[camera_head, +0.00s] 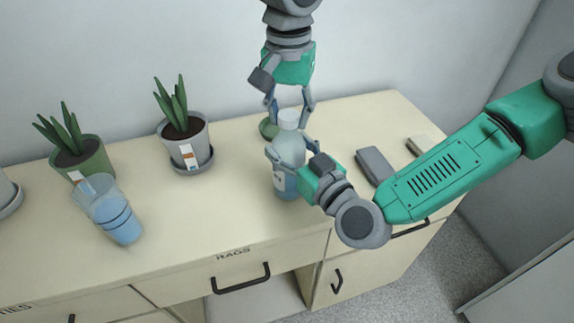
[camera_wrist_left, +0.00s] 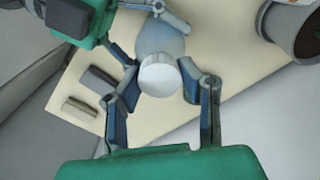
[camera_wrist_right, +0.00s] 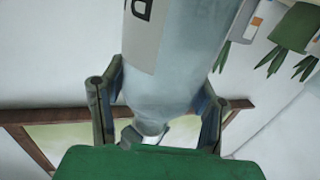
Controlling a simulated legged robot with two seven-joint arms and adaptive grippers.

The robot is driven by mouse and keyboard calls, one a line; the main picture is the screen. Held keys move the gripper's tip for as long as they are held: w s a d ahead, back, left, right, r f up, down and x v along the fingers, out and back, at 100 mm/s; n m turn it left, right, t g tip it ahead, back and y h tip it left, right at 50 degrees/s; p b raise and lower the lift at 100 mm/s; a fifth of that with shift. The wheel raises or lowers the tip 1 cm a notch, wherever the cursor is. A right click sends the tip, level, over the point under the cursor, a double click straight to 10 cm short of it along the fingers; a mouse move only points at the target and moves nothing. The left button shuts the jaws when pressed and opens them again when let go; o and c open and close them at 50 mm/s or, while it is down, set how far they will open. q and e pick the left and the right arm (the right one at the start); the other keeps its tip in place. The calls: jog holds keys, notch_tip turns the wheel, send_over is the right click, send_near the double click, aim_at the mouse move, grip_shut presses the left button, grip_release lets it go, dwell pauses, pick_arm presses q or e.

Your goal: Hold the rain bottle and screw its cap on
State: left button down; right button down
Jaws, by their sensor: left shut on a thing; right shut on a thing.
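The rain bottle (camera_head: 290,150) is pale and clear, with bluish lower contents and a white label. It is upright at the counter. Its label and body fill the top of the right wrist view (camera_wrist_right: 178,65). The white cap (camera_head: 289,116) is at the bottle's top; it shows as a round disc in the left wrist view (camera_wrist_left: 160,75). I cannot tell how tightly it sits. My left gripper (camera_head: 290,108) comes from above, shut on the cap with a finger on each side. My right gripper (camera_head: 285,160) is shut around the bottle's body from the right.
A blue cup (camera_head: 120,222) and two potted plants (camera_head: 184,135) (camera_head: 78,150) stand left on the cream counter (camera_head: 215,215). A green round item (camera_head: 267,128) is behind the bottle. A grey block (camera_head: 373,166) and beige block (camera_head: 419,145) lie right. The drawer below reads RAGS.

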pick_arm(q)
jog(key=m, duration=0.6)
jog(key=shift+w+m, duration=0.1)
jog(key=shift+m, duration=0.3)
pick_arm(e)
jog(key=shift+s+a, duration=0.1)
pick_arm(q)
jog(key=m, duration=0.7)
jog(key=c, duration=1)
grip_release()
jog(key=shift+r, duration=0.15)
notch_tip(320, 180, up, 12)
jog(key=shift+f, duration=0.2)
pick_arm(e)
jog(key=shift+c, duration=2.4)
grip_release()
